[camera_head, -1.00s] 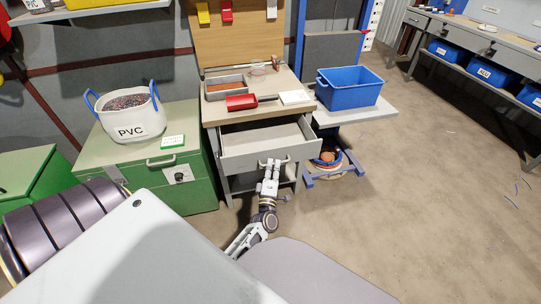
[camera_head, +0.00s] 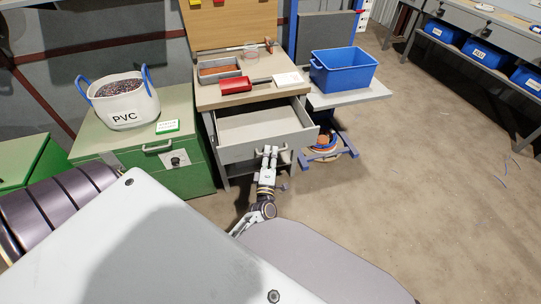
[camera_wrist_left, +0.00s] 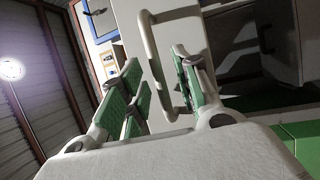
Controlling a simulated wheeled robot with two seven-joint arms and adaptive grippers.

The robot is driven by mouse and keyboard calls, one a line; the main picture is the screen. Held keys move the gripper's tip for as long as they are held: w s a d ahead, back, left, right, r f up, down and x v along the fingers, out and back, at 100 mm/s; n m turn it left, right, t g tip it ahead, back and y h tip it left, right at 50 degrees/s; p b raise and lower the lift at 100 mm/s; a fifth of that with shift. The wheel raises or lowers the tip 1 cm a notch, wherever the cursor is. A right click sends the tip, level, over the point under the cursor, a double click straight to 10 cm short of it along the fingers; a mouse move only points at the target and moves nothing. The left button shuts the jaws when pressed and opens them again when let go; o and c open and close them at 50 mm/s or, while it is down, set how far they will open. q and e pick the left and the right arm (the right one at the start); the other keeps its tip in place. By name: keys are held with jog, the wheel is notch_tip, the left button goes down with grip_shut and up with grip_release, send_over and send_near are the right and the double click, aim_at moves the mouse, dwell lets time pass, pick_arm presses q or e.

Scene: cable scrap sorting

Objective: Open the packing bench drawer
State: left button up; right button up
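The packing bench drawer (camera_head: 258,126) is pulled well out from under the bench top, and its grey inside shows empty. Its pale bar handle (camera_head: 284,149) is on the front panel. My left gripper (camera_head: 268,152) is at the handle, reaching from below. In the left wrist view the handle (camera_wrist_left: 155,62) runs between the green-padded fingers of the left gripper (camera_wrist_left: 158,75). My right gripper is in neither view.
The bench top (camera_head: 213,101) carries a grey tray (camera_head: 220,74), a red scoop (camera_head: 236,85) and a white sheet. A green cabinet (camera_head: 190,180) with a PVC bag (camera_head: 125,105) stands left. A blue bin (camera_head: 343,75) is on a side shelf.

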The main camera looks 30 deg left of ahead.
pick_arm(q)
jog(key=v, duration=0.8)
dwell(0.7)
jog(key=shift+s, duration=0.1)
dwell(0.3)
jog(key=shift+d, duration=0.15)
